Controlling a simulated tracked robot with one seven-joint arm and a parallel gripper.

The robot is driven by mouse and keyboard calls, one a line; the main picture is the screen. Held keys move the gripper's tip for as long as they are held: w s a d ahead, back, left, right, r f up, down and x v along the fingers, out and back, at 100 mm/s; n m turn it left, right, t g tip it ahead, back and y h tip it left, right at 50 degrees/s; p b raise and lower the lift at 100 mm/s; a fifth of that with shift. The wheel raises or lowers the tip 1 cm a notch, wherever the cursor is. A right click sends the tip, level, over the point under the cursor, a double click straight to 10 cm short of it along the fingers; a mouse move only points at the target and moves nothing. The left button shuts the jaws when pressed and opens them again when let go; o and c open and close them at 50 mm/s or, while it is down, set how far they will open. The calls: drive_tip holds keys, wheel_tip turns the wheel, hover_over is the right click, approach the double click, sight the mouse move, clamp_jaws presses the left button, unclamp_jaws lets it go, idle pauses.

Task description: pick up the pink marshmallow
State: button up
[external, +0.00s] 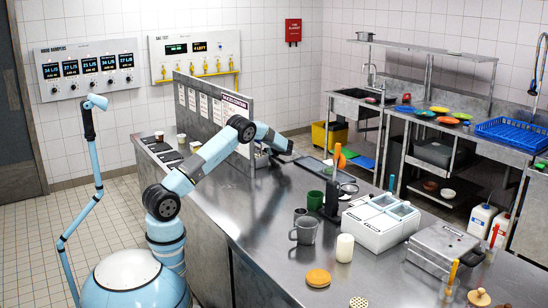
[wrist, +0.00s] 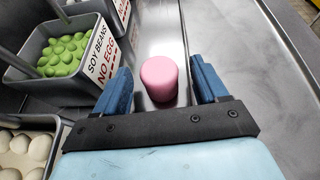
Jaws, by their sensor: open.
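The pink marshmallow (wrist: 159,80) is a short upright cylinder in the wrist view, standing on the steel counter. My gripper (wrist: 162,82) is open, with its blue fingers to the left and right of the marshmallow. A gap shows on each side, and I cannot tell how high the fingertips are above the counter. In the external view my gripper (external: 282,146) is at the far part of the counter beside the upright panel, and the marshmallow is hidden there.
A grey bin of green soy beans (wrist: 62,55) with a "NO EGG" label stands close left of my gripper. A bin of pale round pieces (wrist: 22,148) is nearer. A raised metal edge (wrist: 222,40) runs on the right. A mug (external: 304,231) and white container (external: 380,220) stand nearer on the counter.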

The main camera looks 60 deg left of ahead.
drive_tip(key=shift+c, duration=0.2)
drive_tip(key=shift+d, duration=0.1)
drive_tip(key=c, duration=0.7)
drive_tip(key=shift+r, duration=0.1)
